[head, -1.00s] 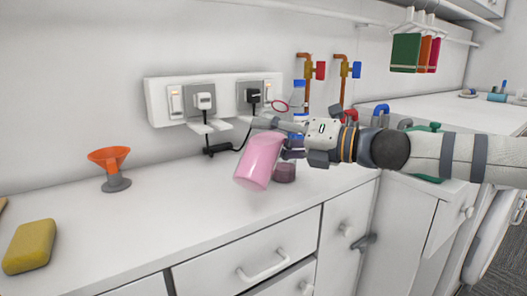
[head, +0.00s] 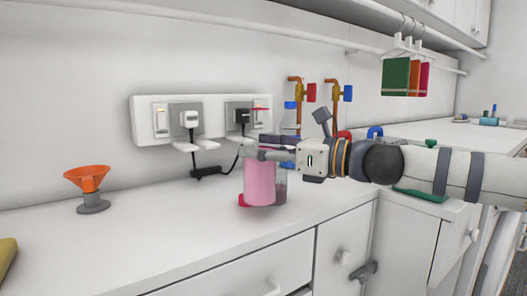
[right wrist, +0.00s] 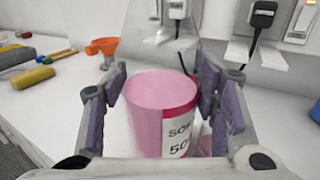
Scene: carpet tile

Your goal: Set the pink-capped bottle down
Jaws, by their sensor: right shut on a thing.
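A pink cylindrical body (head: 259,184), seemingly the pink-capped bottle, stands upright at the counter (head: 185,235). In the right wrist view the bottle (right wrist: 160,120) has a white label and sits between purple finger pads. My right gripper (head: 270,148) is shut on it, reaching in from the right. Its base is at or just above the counter; I cannot tell whether it touches. My left gripper is not in view.
An orange funnel (head: 87,180) on a grey stand and a yellow block (head: 7,256) are left. Sockets with plugs (head: 190,119) are behind. The counter between funnel and bottle is clear.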

